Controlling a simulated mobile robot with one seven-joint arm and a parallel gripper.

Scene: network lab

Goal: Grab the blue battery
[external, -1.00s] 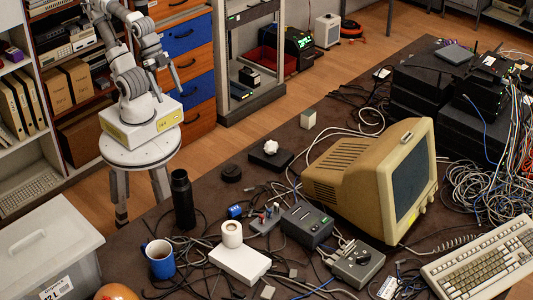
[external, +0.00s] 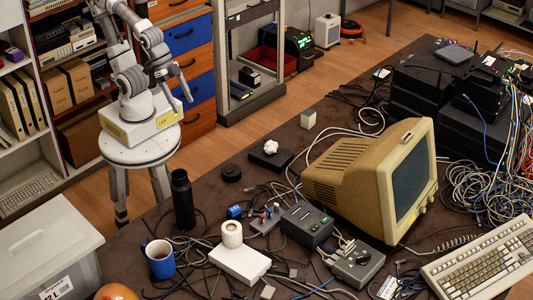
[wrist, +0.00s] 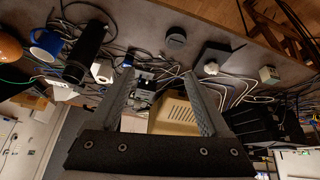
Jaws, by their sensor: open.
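A small blue block (external: 235,211), which may be the blue battery, lies on the dark table between the black bottle (external: 182,199) and a small grey holder (external: 263,223). The holder carries small red and blue upright pieces that could also be batteries; they are too small to tell. My gripper (external: 184,88) is raised beside the table at the upper left, well away from these things. In the wrist view my gripper (wrist: 160,74) is open with nothing between its fingers. The battery cannot be made out clearly there.
A blue mug (external: 160,261), a white roll (external: 232,235) on a white box (external: 240,262), a dark grey device (external: 307,224) and a beige monitor (external: 370,180) surround the area. Loose cables cover much of the table. The upper left table edge is fairly clear.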

